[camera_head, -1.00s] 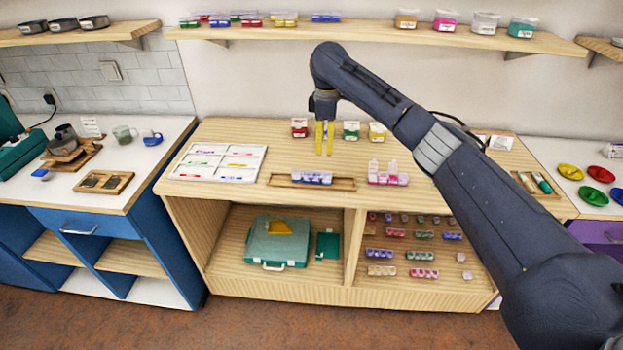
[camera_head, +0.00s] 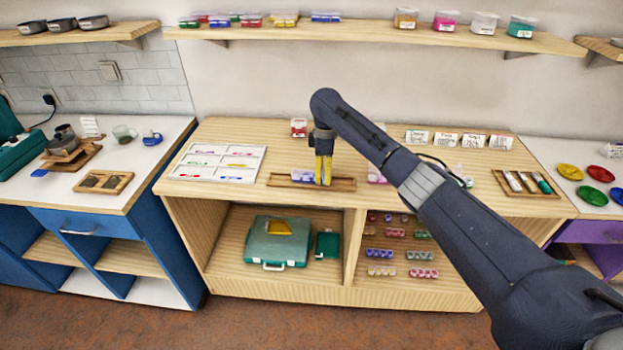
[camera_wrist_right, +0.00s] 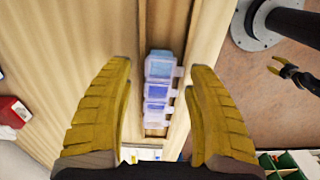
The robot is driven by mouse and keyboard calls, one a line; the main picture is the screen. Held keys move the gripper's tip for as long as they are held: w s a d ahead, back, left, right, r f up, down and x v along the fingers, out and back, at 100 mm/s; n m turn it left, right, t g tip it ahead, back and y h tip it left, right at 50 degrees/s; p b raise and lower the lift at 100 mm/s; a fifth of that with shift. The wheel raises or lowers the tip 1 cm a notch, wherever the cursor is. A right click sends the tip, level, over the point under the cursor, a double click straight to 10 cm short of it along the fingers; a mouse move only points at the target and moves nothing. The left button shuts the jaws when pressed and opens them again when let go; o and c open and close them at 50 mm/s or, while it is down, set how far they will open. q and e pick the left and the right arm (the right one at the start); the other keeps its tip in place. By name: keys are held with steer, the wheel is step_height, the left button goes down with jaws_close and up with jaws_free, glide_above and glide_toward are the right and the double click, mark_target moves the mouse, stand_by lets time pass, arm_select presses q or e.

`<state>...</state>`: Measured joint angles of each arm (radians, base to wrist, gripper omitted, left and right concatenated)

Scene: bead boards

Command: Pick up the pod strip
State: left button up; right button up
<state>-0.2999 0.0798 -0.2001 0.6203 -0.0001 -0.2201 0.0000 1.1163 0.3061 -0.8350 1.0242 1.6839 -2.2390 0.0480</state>
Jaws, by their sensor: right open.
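The pod strip (camera_wrist_right: 158,88) is a short row of pale blue-violet lidded compartments. It lies in a shallow wooden tray (camera_head: 345,184) at the front of the wooden counter. In the head view the strip (camera_head: 302,176) shows to the left of my fingers, which hide part of it. My right gripper (camera_head: 323,184) points down over the tray with yellow fingers. In the right wrist view the right gripper (camera_wrist_right: 160,85) is open, with one finger on each side of the strip and gaps between. Whether the fingers reach down to its height, I cannot tell.
A white card sheet (camera_head: 218,162) with coloured labels lies left of the tray. A pink strip (camera_head: 376,176) is mostly hidden behind my arm. A red-and-white box (camera_head: 299,127) stands behind the tray. The counter's front edge runs close to the tray.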

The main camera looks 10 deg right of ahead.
steer(key=shift+f, duration=1.05)
